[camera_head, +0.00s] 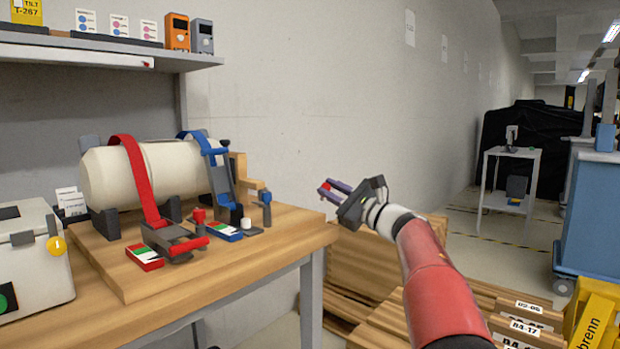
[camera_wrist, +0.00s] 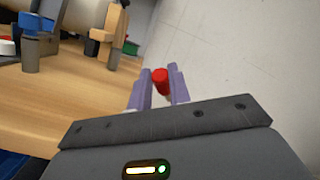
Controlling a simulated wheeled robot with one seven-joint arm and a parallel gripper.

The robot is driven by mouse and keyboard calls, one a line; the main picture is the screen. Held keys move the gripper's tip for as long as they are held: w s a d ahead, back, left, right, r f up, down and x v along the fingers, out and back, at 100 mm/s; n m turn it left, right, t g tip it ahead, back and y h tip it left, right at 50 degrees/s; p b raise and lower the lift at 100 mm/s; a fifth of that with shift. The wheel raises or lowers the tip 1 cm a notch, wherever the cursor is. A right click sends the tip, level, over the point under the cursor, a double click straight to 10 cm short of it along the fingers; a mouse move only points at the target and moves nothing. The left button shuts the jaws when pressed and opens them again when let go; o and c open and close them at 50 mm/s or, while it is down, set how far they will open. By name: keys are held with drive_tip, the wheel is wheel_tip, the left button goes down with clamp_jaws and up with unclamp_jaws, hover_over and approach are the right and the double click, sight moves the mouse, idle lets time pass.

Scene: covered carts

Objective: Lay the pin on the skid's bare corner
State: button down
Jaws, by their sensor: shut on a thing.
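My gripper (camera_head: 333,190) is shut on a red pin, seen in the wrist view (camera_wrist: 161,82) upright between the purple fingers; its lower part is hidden. The gripper is held up in the air near the table's right end, apart from the skid. The skid looks to be the raised wooden board (camera_head: 128,284) on the table. It bears a cream cylinder (camera_head: 150,170) strapped with a red band (camera_head: 137,170) and a blue band (camera_head: 212,150). The board's front-left corner looks bare.
A red-topped peg (camera_head: 198,215) and a blue-topped peg (camera_head: 267,207) stand on the right side. A light grey case (camera_head: 35,262) sits at the left. A shelf (camera_head: 100,47) hangs above. Wooden pallets (camera_head: 365,270) stand on the floor beside the table (camera_head: 240,285).

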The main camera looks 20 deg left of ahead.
drive_tip(key=s+a+r+n+g+y+b, duration=0.3)
drive_tip(key=s+r+n+g, duration=0.15)
drive_tip(key=s, duration=0.35)
drive_tip(key=shift+g, duration=0.35)
drive_tip(key=shift+w+f+b, duration=0.2)
drive_tip(key=shift+f+b, duration=1.4)
drive_tip(key=shift+f, duration=1.1)
drive_tip(key=shift+f+b, duration=0.65)
drive_tip(key=shift+b, duration=0.25)
drive_tip(key=c, duration=1.2)
unclamp_jaws()
drive_tip(key=w+b+v, duration=0.1)
drive_tip(key=b+v, duration=0.1)
drive_tip(key=v, duration=0.5)
drive_tip(key=shift+s+d, duration=0.35)
drive_tip(key=shift+s, duration=0.2)
